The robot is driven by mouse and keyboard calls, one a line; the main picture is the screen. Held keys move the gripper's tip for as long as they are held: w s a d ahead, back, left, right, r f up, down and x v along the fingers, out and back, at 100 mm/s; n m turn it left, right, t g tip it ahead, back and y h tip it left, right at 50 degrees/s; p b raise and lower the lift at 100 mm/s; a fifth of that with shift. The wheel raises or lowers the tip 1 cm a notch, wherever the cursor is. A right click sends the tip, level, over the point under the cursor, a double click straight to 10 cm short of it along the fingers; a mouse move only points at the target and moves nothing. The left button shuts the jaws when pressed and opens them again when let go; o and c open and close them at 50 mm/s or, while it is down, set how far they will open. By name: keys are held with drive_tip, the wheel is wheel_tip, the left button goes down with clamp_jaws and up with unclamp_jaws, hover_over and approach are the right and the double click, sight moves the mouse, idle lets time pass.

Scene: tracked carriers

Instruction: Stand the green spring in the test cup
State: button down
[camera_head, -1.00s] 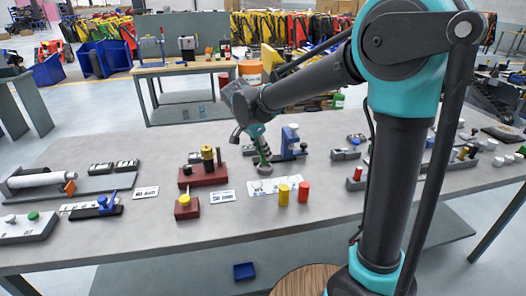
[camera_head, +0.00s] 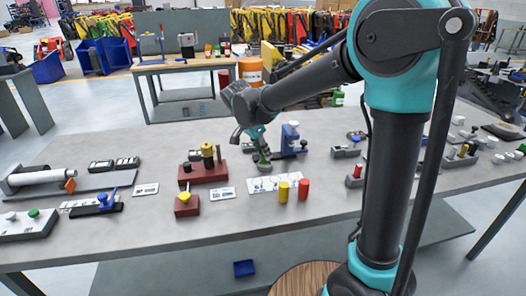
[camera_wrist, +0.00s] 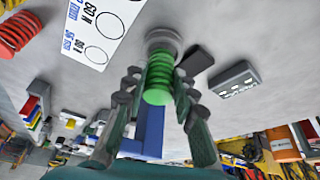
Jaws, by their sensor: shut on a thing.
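The green spring (camera_wrist: 159,80) is between the two fingers of my gripper (camera_wrist: 159,88) in the wrist view, and the fingers are shut on it. The grey round test cup (camera_wrist: 166,35) is right at the spring's far end. The spring lines up with the cup, but I cannot tell whether its end is inside or just above it. In the head view my gripper (camera_head: 262,156) points down over the cup (camera_head: 264,169) on the grey table, and the spring (camera_head: 263,158) is small and partly hidden there.
A blue stand (camera_head: 290,140) is close behind the cup. A white card with printed circles (camera_wrist: 100,28) lies beside the cup. A yellow spring (camera_head: 283,192) and a red spring (camera_head: 303,190) stand in front. A red block with posts (camera_head: 205,170) is to the left.

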drive_tip(key=shift+f, duration=0.8)
idle(0.4)
drive_tip(key=c, duration=0.6)
unclamp_jaws()
drive_tip(key=shift+c, duration=0.2)
drive_tip(key=shift+r, duration=0.15)
drive_tip(key=shift+r, duration=3.4)
